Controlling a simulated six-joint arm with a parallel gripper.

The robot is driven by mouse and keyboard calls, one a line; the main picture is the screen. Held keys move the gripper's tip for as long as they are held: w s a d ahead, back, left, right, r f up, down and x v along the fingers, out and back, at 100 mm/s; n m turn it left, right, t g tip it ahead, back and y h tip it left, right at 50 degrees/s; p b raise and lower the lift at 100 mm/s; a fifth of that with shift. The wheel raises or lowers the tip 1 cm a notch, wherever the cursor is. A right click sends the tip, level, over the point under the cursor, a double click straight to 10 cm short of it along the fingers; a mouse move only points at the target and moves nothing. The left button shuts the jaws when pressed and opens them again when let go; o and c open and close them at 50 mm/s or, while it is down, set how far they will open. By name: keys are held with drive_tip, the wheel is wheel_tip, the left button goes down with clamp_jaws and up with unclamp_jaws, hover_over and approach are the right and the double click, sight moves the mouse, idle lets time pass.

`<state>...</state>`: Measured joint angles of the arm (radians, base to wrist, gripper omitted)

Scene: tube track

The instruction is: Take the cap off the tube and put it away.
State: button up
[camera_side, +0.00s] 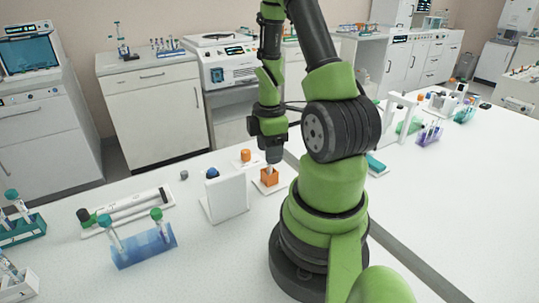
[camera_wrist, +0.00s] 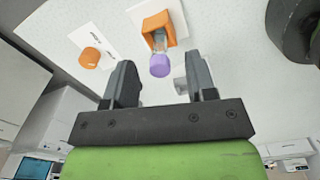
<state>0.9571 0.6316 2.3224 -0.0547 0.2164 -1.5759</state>
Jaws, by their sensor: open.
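A tube (camera_wrist: 159,44) with a purple cap (camera_wrist: 160,66) stands in an orange holder (camera_wrist: 153,24). The holder also shows in the side view (camera_side: 269,178), where the cap cannot be made out behind the fingers. My gripper (camera_side: 273,160) points down just above the holder. In the wrist view my gripper (camera_wrist: 159,75) is open, with the purple cap showing in the gap near the fingertips. I cannot tell whether the cap is fully between the fingers. The gripper holds nothing.
An orange cap-like piece (camera_wrist: 90,57) sits on a white card (camera_wrist: 68,35) beside the holder; it also shows in the side view (camera_side: 246,155). A white upright panel (camera_side: 227,196) stands at the left. A blue rack (camera_side: 145,246) with tubes is farther left. Bare bench (camera_side: 200,262) lies in front.

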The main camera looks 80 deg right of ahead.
clamp_jaws()
drive_tip(key=shift+r, duration=0.15)
wheel_tip(320, 180, up, 13)
idle(1.0)
